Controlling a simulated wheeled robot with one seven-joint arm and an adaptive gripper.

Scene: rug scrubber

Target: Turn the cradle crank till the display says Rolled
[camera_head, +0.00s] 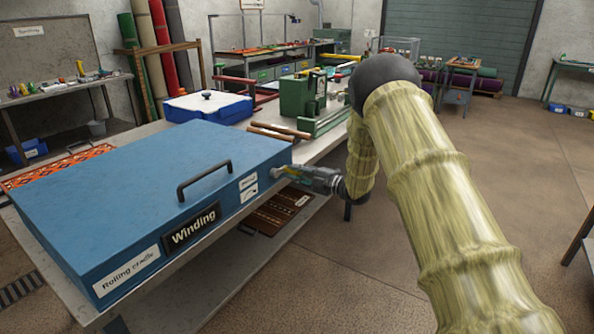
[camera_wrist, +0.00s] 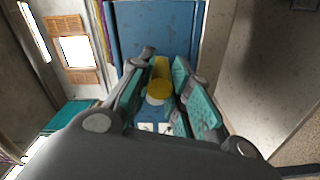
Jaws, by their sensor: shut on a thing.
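The rolling cradle (camera_head: 130,185) is a wide blue box on the bench, with a white name label on its front. Its black display (camera_head: 191,228) reads "Winding". The crank's yellow grip (camera_wrist: 159,90) stands between my jaws in the wrist view, against the blue end face. My gripper (camera_head: 283,173) is at the right end of the cradle and is shut on the crank grip; the teal finger pads (camera_wrist: 172,97) lie on both sides of it. Most of the crank arm is hidden by my fingers.
A black bar handle (camera_head: 203,178) rises from the lid near the front. Behind the cradle stand a blue and white box (camera_head: 208,106) and a green machine (camera_head: 303,98). A patterned rug (camera_head: 270,212) lies below the bench top. The floor at right is open.

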